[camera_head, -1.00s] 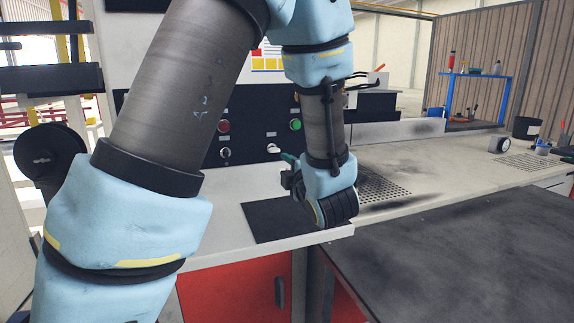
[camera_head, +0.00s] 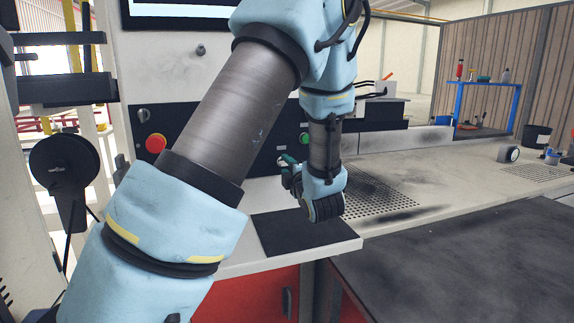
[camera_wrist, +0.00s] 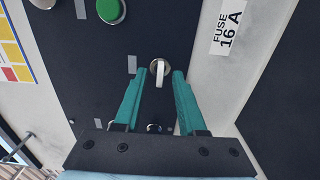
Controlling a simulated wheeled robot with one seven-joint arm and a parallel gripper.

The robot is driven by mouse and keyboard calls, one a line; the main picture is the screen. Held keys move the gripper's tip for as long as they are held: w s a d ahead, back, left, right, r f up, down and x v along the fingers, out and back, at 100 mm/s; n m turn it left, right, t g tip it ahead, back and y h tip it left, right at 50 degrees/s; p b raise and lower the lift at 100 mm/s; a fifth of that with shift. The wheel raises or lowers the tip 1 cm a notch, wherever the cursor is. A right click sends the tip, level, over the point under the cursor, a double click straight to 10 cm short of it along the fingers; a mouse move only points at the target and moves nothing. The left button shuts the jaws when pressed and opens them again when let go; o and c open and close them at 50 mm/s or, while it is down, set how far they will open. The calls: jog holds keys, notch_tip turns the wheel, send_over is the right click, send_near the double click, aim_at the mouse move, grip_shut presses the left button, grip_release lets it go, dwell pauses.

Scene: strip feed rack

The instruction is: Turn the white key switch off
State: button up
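The white key switch (camera_wrist: 160,72) is on the dark control panel (camera_wrist: 95,60), in the upper middle of the wrist view. Its white lever runs nearly up and down in that picture, on a round metal base. My gripper (camera_wrist: 159,80) has its two teal fingers apart, one on each side of the lever. Gaps show between the lever and both fingers. In the head view my gripper (camera_head: 288,160) is at the panel, and its fingers and the switch are too small and covered to make out well.
A green button (camera_wrist: 111,10) sits near the switch; it also shows in the head view (camera_head: 304,138). A red button (camera_head: 155,143) is at the panel's left. A dark mat (camera_head: 290,235) lies on the ledge below. A "FUSE 16 A" label (camera_wrist: 231,27) is beside the panel.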

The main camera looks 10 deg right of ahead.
grip_shut()
dwell(0.3)
dwell(0.4)
